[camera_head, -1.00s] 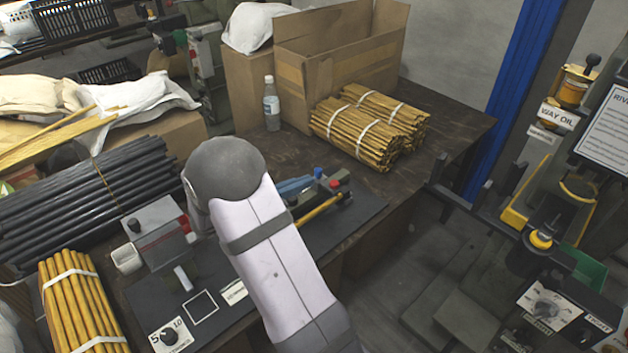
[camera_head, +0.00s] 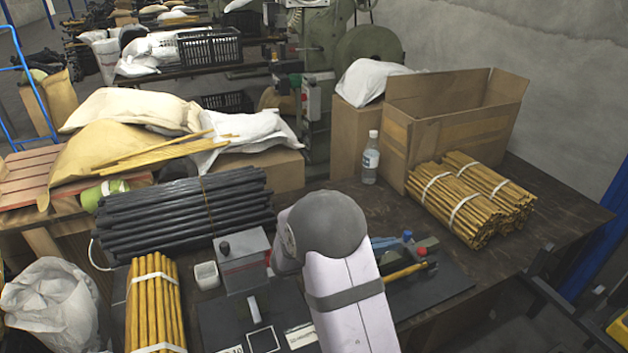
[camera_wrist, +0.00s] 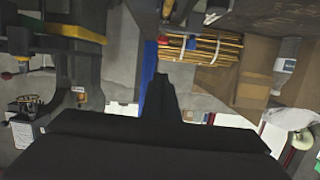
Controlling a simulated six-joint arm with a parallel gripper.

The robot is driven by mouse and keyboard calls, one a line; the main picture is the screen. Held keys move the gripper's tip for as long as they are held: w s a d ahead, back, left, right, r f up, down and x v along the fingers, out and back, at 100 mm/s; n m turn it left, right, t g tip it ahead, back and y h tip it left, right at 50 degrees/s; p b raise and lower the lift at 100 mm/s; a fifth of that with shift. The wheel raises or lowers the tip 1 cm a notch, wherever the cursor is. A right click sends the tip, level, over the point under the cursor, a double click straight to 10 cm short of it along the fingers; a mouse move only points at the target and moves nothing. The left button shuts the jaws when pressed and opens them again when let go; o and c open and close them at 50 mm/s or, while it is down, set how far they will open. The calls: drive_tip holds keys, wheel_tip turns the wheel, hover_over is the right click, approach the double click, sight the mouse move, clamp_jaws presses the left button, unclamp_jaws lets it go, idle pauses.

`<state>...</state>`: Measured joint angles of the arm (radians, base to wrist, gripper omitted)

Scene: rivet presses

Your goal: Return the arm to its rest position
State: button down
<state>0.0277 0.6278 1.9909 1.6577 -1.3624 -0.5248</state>
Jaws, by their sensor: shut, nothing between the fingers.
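My arm, with a pale link and a grey rounded joint, reaches over the front of the dark workbench (camera_head: 585,215) in the head view. My gripper is hidden behind it there. In the wrist view the dark body of my gripper fills the lower part, and its narrow black fingers (camera_wrist: 163,98) point up the picture, shut with nothing between them. The wrist view is turned over, with the bench along the top. A strapped bundle of yellow sticks (camera_wrist: 200,47) shows there, apart from the fingers.
A cardboard box (camera_head: 455,130) and a water bottle (camera_head: 370,158) stand at the back of the bench. Dark rods (camera_head: 185,205) and yellow sticks (camera_head: 155,305) lie left of my arm. A small press (camera_head: 243,262) and a yellow-handled tool (camera_head: 405,273) are close beside it.

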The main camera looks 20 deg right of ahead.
drive_tip(key=w+a+r+n+t+y, duration=0.25)
drive_tip(key=w+a+t, duration=0.2)
drive_tip(key=w, duration=0.25)
drive_tip(key=w+a+r+n+t+y, duration=0.2)
drive_tip(key=w+a+n+t+y, duration=0.15)
drive_tip(key=w+t, duration=0.25)
drive_tip(key=s+a+n+y, duration=0.1)
drive_tip(key=a+n+y, duration=0.5)
drive_tip(key=a, duration=0.5)
drive_tip(key=s+a+f+n+g+y, duration=0.15)
drive_tip(key=s+f+g, duration=0.25)
drive_tip(key=s, duration=0.6)
drive_tip(key=s+a+f+n+g+y, duration=0.1)
drive_tip(key=s+a+f+n+g, duration=0.25)
drive_tip(key=s, duration=0.55)
drive_tip(key=s+a+f+n+g+y, duration=0.1)
drive_tip(key=s+f+g, duration=0.3)
drive_tip(key=s, duration=0.6)
wheel_tip(320, 180, up, 12)
drive_tip(key=t+p, duration=0.1)
drive_tip(key=p, duration=1.2)
wheel_tip(320, 180, down, 25)
drive_tip(key=b, duration=2.5)
drive_tip(key=shift+w+a, duration=0.25)
